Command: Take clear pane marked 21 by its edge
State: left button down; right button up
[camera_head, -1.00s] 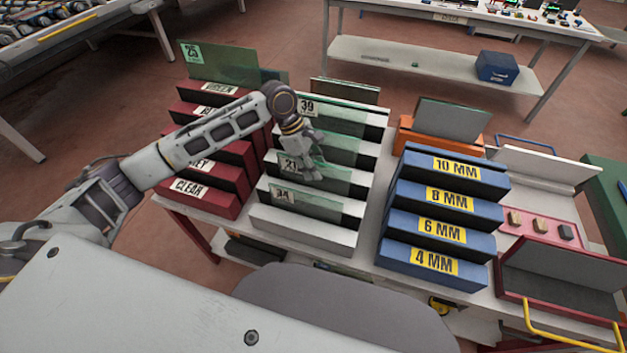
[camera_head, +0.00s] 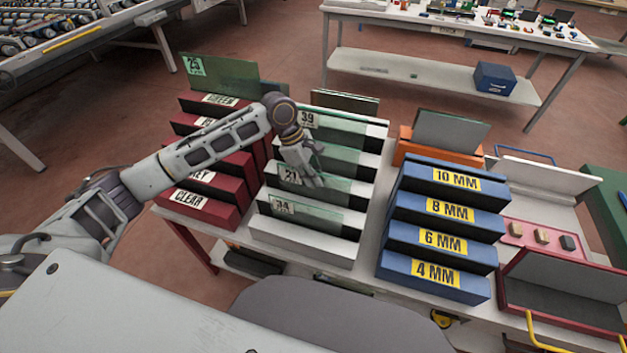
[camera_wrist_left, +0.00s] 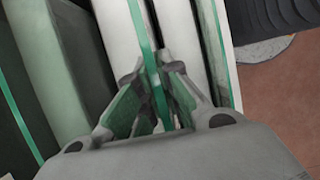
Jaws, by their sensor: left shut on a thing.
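The clear pane marked 21 (camera_head: 335,190) stands upright in a slot of the white stepped rack (camera_head: 300,240), its label at its left end. My left gripper (camera_head: 314,181) is at the pane's top edge, near its middle. In the left wrist view my left gripper (camera_wrist_left: 155,95) is shut on the green edge of a pane (camera_wrist_left: 143,45), one finger on each side. The fingers hide part of the pane. My right gripper is not in view.
Pane 34 (camera_head: 310,217) stands in front and pane 39 (camera_head: 345,127) behind. Red stepped blocks (camera_head: 205,208) stand left, with pane 25 (camera_head: 225,70) at the back. Blue thickness blocks (camera_head: 440,240) stand right. A red tray (camera_head: 560,290) is at far right.

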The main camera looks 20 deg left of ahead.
pick_arm(q)
jog(key=shift+r, duration=0.7)
notch_tip(320, 180, up, 5)
jog(key=shift+w+f, duration=0.1)
notch_tip(320, 180, up, 12)
jog(key=p, duration=0.1)
jog(key=shift+f, duration=0.15)
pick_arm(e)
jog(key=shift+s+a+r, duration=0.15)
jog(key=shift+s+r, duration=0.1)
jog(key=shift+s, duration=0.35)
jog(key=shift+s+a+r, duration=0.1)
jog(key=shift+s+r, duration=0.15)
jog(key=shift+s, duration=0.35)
